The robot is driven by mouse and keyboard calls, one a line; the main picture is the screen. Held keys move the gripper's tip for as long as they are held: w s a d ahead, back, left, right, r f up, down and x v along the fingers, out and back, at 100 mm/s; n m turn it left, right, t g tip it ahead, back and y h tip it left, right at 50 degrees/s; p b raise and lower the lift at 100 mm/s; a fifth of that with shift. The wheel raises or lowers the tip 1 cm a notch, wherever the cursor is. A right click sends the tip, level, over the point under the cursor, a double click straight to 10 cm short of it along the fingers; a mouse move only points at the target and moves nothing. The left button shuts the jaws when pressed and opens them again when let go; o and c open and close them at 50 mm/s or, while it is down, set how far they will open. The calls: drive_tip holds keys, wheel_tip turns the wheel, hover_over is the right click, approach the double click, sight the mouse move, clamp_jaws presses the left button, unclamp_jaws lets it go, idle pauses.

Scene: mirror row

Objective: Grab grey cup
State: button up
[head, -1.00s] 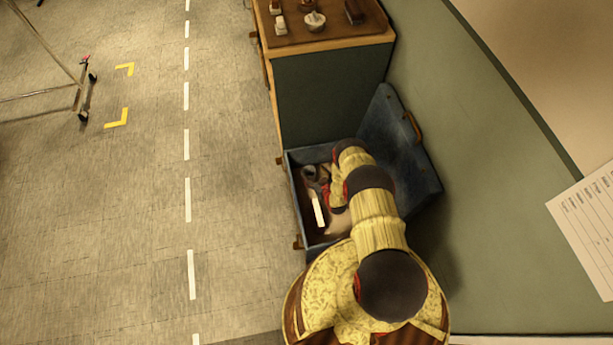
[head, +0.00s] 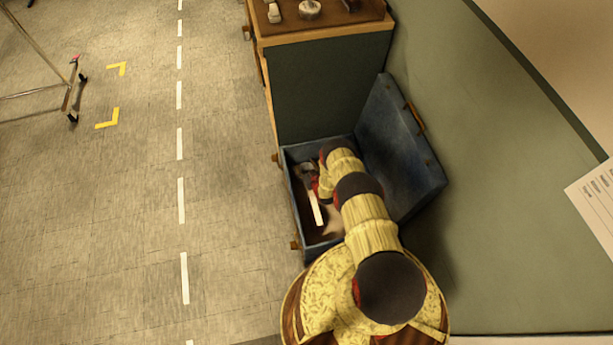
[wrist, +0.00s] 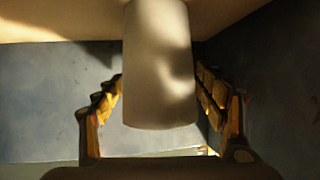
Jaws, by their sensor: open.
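The grey cup (wrist: 160,65) is a plain pale cylinder in the middle of the wrist view, with light and shadow across it. My gripper (wrist: 160,80) is open, with one orange-and-black finger on each side of the cup. Gaps show between the fingers and the cup's sides, at least lower down. In the head view my gripper (head: 318,186) reaches down into an open blue suitcase (head: 292,200). There my arm and gripper hide most of the cup, and I cannot make it out clearly.
A white strip-like object (head: 318,208) lies in the suitcase beside my gripper. The suitcase's raised lid (head: 405,150) leans on the right. A cabinet (head: 330,85) with small items on top stands beyond it.

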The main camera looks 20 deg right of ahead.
drive_tip(key=shift+w+f, duration=0.15)
drive_tip(key=shift+w, duration=0.15)
drive_tip(key=shift+c, duration=0.7)
drive_tip(key=c, duration=1.4)
drive_tip(key=shift+c, duration=0.2)
